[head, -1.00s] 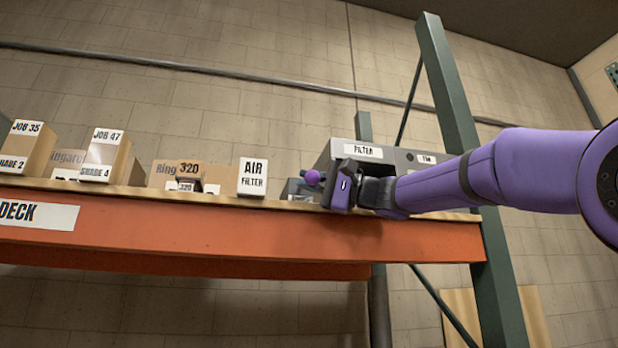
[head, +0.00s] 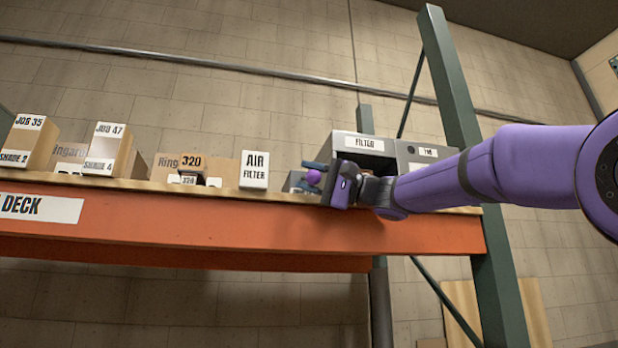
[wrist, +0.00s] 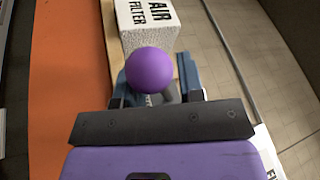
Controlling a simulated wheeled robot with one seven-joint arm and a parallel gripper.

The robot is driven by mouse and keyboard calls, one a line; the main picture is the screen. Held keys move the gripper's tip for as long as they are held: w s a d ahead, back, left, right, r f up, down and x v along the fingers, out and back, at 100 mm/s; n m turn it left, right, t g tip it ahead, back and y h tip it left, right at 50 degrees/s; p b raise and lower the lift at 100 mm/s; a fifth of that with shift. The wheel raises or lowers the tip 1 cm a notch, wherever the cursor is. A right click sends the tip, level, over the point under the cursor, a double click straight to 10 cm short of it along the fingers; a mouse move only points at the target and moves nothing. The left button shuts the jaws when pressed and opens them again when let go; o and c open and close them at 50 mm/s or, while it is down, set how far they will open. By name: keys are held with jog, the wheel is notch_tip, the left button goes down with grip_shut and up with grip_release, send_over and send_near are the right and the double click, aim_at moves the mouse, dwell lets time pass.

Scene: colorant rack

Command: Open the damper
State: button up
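A round purple knob (head: 314,177) on a grey stem is beside the grey box unit labelled FILTER (head: 364,142). In the wrist view the knob (wrist: 150,70) covers much of the space between my fingers, and its grey stem (wrist: 170,93) runs down to the right. My gripper (wrist: 155,85) is open, with a blue finger on each side of the knob. Whether either finger touches it is unclear. In the head view my gripper (head: 315,177) is at the shelf's front edge, covering part of the unit. No part is labelled as a damper.
The orange shelf beam (head: 200,225) runs below my gripper. A white AIR FILTER box (head: 254,170) stands left of it, with several cartons farther left. A green rack upright (head: 450,80) stands behind my arm. Open air lies in front of the beam.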

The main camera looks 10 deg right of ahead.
jog(key=v, duration=1)
jog(key=shift+d, duration=0.4)
jog(key=shift+s+f, duration=0.1)
